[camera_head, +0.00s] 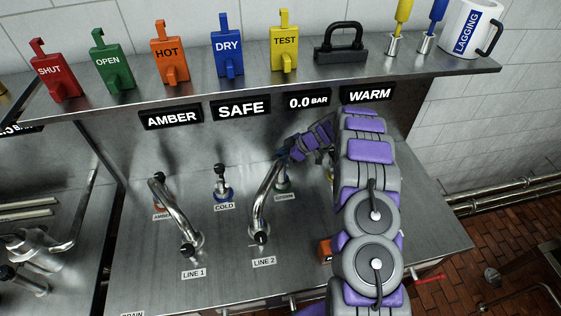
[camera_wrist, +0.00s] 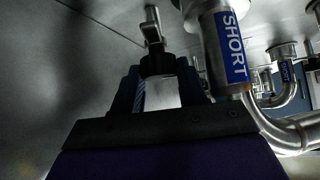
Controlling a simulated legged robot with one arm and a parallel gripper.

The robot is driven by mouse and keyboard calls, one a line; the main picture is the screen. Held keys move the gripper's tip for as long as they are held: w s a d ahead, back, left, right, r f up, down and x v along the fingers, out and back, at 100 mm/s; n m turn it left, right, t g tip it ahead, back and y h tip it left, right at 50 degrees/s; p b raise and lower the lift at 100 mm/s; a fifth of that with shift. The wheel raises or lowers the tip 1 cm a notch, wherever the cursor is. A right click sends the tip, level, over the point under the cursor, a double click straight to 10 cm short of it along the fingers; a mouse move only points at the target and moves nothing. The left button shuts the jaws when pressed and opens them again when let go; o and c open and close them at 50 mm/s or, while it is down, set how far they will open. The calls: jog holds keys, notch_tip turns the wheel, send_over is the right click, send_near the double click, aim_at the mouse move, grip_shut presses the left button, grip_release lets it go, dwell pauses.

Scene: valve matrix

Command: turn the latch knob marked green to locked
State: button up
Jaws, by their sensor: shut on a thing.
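The latch knob marked green (camera_head: 283,182) stands on the steel panel behind the curved LINE 2 pipe. Its small label (camera_head: 284,197) is hard to read. My gripper (camera_head: 284,160) reaches it from the upper right and is shut on its top. In the wrist view, my gripper (camera_wrist: 160,95) has its jaws on both sides of a metal piece with a black collar (camera_wrist: 157,62) and a metal bar. The jaws hide much of the knob, and its locked or unlocked position cannot be told.
The LINE 2 pipe (camera_head: 263,205) passes close left of my gripper. The COLD knob (camera_head: 222,185) and LINE 1 pipe (camera_head: 178,215) are further left. A shelf (camera_head: 200,95) with coloured tags overhangs behind. In the wrist view, a pipe labelled SHORT (camera_wrist: 228,50) stands close right.

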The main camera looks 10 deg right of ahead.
jog(key=m+t+b, duration=0.1)
jog(key=b, duration=0.2)
jog(key=shift+f+h, duration=0.1)
jog(key=shift+h, duration=0.2)
jog(key=shift+m+b, duration=0.45)
jog(key=shift+m, duration=0.05)
jog(key=shift+t, duration=0.3)
jog(key=shift+r, duration=0.2)
jog(key=o, duration=0.8)
jog(key=shift+f, duration=0.1)
jog(key=shift+d+r+n+p, duration=0.1)
jog(key=shift+r+n+p, duration=0.15)
jog(key=shift+p, duration=0.7)
